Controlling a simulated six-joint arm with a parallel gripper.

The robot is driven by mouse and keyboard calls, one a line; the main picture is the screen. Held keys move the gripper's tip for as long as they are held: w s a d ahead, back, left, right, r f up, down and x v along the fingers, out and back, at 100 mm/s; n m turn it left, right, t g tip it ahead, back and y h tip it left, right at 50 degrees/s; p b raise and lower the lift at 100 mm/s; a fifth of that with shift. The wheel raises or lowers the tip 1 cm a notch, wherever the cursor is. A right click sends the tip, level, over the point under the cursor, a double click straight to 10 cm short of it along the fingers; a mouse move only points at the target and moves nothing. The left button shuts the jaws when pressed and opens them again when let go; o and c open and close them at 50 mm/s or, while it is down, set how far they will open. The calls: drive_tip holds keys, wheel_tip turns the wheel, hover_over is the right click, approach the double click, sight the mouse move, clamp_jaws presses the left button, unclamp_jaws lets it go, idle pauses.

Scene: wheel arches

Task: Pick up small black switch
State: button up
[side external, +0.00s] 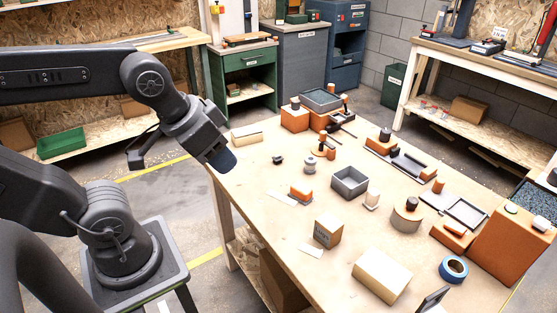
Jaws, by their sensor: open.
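A small black object (278,159), which looks like the switch, lies on the wooden table (262,193) towards its left side. It is too small to make out in detail. My gripper (221,160) is above the table's left edge, to the left of the black object and apart from it. It is open, with nothing seen in it. Its fingers are dark and seen from the side, so the gap between them is hidden.
Near the black object stand a grey and orange knob piece (310,165) and an orange block (301,190) on a pale sheet. Bare tabletop surrounds the black object.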

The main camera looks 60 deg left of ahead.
idle(0.3)
drive_tip(key=shift+o, duration=1.2)
